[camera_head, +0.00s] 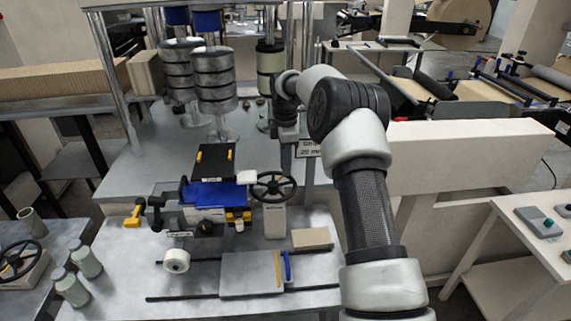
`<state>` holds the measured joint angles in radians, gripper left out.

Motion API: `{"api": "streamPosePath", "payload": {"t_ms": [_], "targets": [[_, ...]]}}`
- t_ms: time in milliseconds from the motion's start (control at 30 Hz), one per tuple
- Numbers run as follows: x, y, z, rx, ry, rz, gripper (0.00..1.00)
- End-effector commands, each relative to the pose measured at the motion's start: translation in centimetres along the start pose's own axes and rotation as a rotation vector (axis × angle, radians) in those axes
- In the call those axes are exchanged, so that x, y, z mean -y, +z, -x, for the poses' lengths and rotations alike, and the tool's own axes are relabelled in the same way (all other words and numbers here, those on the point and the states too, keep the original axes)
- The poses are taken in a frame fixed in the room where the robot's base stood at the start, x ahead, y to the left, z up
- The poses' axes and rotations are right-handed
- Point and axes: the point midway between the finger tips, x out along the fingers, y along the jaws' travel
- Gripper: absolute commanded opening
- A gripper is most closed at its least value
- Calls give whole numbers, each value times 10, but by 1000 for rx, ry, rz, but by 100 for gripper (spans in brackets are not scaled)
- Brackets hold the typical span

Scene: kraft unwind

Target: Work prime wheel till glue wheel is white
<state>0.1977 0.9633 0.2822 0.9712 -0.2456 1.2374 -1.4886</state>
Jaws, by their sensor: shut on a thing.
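A white roll (176,261) with a darker centre lies front left on the table. I cannot tell whether it is the glue wheel; no other wheel is clearly seen in the machine.
The metal table (125,262) carries a grey plate (248,275) with a blue handle and a tan block (312,238). Metal cylinders (215,80) stand behind. A small sign (308,148) is beside my gripper. Another handwheel (18,258) and pale green bottles (85,260) stand left.

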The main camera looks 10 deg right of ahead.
Motion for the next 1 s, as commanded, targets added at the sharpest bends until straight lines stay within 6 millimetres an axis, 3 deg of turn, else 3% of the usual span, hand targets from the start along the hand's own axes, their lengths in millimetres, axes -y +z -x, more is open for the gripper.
{"api": "streamPosePath", "payload": {"t_ms": [200, 233, 333, 733, 867, 1000], "targets": [[-2, -2, 2, -2, 6, 1, 0], [-2, -2, 2, -2, 7, 1, 20], [-1, -2, 2, -2, 6, 1, 36], [-1, -1, 8, -1, 5, 0, 36], [-2, -1, 28, -2, 7, -1, 36], [-2, -1, 62, -2, 8, -1, 36]]}}
